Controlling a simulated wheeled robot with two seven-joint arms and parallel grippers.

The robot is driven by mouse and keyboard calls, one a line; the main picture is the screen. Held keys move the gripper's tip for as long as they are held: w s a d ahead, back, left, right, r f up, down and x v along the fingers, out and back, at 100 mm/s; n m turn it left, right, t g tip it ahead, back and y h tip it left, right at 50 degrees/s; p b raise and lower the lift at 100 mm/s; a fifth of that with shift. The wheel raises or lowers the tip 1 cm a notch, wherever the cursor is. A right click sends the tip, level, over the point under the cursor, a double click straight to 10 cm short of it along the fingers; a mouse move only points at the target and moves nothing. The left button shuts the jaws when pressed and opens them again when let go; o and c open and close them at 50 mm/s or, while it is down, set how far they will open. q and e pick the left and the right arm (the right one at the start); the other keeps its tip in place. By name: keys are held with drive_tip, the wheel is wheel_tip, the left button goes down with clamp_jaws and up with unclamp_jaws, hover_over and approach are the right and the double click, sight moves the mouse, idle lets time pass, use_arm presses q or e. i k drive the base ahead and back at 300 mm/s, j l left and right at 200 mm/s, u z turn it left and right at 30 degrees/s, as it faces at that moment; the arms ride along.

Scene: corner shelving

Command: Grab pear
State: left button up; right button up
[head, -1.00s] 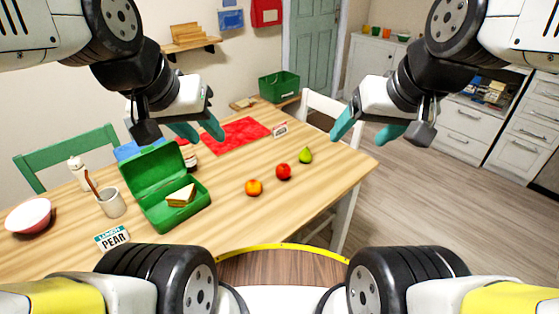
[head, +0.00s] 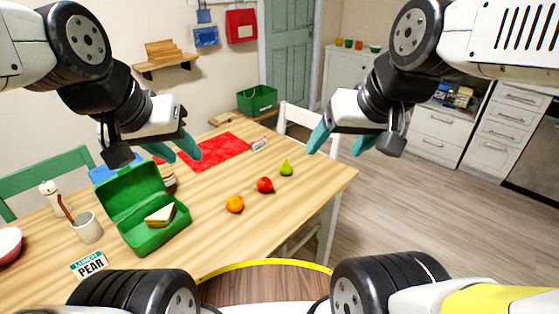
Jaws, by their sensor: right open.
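The green pear (head: 286,169) stands on the wooden table near its right edge, beside the red apple (head: 265,185). My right gripper (head: 341,142) is open and empty, above and to the right of the pear in the head view, apart from it. My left gripper (head: 173,151) is open and empty above the table's left part, over the area behind the green lunchbox. A card reading "LUNCH PEAR" (head: 90,264) sits at the table's front left.
An orange fruit (head: 235,204) lies in front of the apple. The open green lunchbox (head: 127,193) holds a sandwich (head: 160,216). A red mat (head: 214,153) and a small white card (head: 261,144) lie behind. A white chair (head: 297,117) stands at the table's far side.

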sight(285, 169)
drive_tip(key=i+l, duration=0.1)
drive_tip(key=l, duration=0.15)
drive_tip(key=i+l, duration=0.15)
drive_tip(key=l, duration=0.15)
drive_tip(key=i+l+u, duration=0.25)
drive_tip(key=l, duration=0.15)
drive_tip(key=l+u, duration=0.25)
drive_tip(key=l, duration=0.15)
drive_tip(key=i+l+u, duration=0.1)
drive_tip(key=l+u, duration=0.15)
drive_tip(key=l, duration=0.25)
drive_tip(key=u, duration=0.6)
